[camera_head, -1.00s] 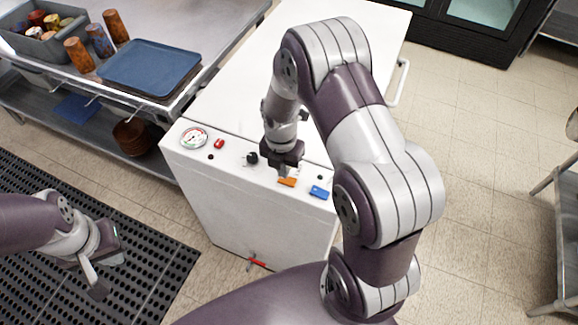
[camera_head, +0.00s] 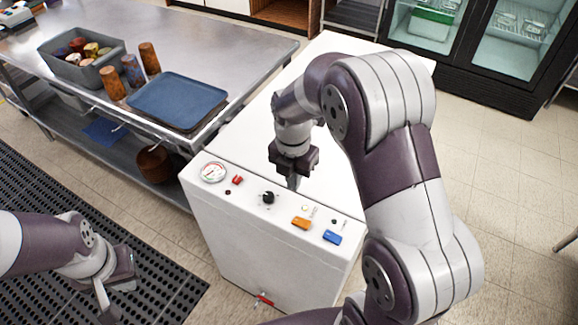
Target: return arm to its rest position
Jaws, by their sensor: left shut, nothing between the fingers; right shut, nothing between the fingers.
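My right gripper (camera_head: 293,182) is shut and empty, fingers pointing down. It hangs over the white appliance (camera_head: 262,254), close to the top edge of its control panel. The panel carries a gauge (camera_head: 213,172), a red switch (camera_head: 237,180), a black knob (camera_head: 268,198), an orange switch (camera_head: 301,223) and a blue switch (camera_head: 332,237). The gripper appears apart from all of them. My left gripper (camera_head: 108,303) is shut and empty, low at the left above the black floor mat. My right arm hides part of the white top.
A steel table (camera_head: 226,48) at the upper left holds a grey bin (camera_head: 62,72), several patterned cups (camera_head: 149,58) and stacked blue trays (camera_head: 178,101). A red-handled valve (camera_head: 264,299) sticks out low on the appliance front. Glass-door fridges (camera_head: 509,40) stand at the back. Tiled floor is clear at right.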

